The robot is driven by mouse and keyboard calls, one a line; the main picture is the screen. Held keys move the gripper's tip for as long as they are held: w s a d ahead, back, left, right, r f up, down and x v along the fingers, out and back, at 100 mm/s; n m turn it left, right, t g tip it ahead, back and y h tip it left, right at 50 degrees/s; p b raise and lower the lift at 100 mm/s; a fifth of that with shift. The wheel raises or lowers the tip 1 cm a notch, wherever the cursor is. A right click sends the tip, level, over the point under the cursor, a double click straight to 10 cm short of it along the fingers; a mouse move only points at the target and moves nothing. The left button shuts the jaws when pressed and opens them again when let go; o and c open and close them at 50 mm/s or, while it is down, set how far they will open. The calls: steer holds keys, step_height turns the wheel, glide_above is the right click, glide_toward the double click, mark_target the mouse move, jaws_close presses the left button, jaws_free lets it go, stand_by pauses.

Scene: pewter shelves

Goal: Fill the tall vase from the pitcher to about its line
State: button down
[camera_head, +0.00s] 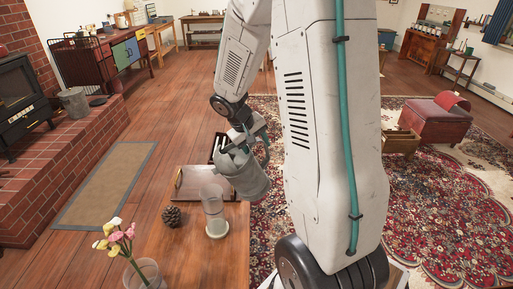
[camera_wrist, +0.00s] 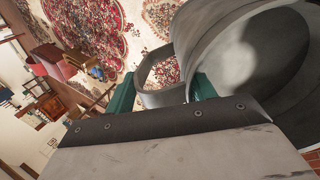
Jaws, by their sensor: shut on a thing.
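My gripper (camera_head: 240,138) is shut on the handle of the grey pitcher (camera_head: 246,178), above the table. The pitcher looks tilted, its mouth toward the upper left and its base toward the lower right. In the wrist view the green fingertips (camera_wrist: 162,95) lie on either side of the pitcher's looped handle (camera_wrist: 152,98), and the open pitcher (camera_wrist: 240,60) fills the upper right. The tall vase (camera_head: 213,213), clear glass, stands upright on the table just below and left of the pitcher. I cannot make out its line or water level, and no stream shows.
A tray (camera_head: 178,196) lies behind the vase on the wooden table (camera_head: 205,268). A pine cone (camera_head: 172,217) sits left of the vase. A glass vase of flowers (camera_head: 147,273) stands at the front left.

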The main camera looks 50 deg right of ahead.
steer(key=shift+w+a+r+g+h, duration=0.15)
steer(key=shift+w+a+h, duration=0.1)
steer(key=shift+a+h, duration=0.3)
steer(key=shift+w+a+r+g+h, duration=0.2)
steer(key=shift+a+h, duration=0.1)
steer(key=shift+h, duration=0.35)
steer(key=shift+w+a+r+h, duration=0.1)
steer(key=shift+a+r+h, duration=0.1)
steer(key=shift+a+h, duration=0.5)
steer(key=shift+d+h, duration=0.15)
steer(key=shift+h, duration=0.15)
steer(key=shift+a+r+g+h, duration=0.25)
steer(key=shift+r+h, duration=0.05)
steer(key=shift+r, duration=0.1)
stand_by(0.8)
steer(key=shift+w+a+r+h, duration=0.2)
steer(key=shift+a+r+h, duration=0.4)
steer(key=shift+r+h, duration=0.1)
stand_by(3.9)
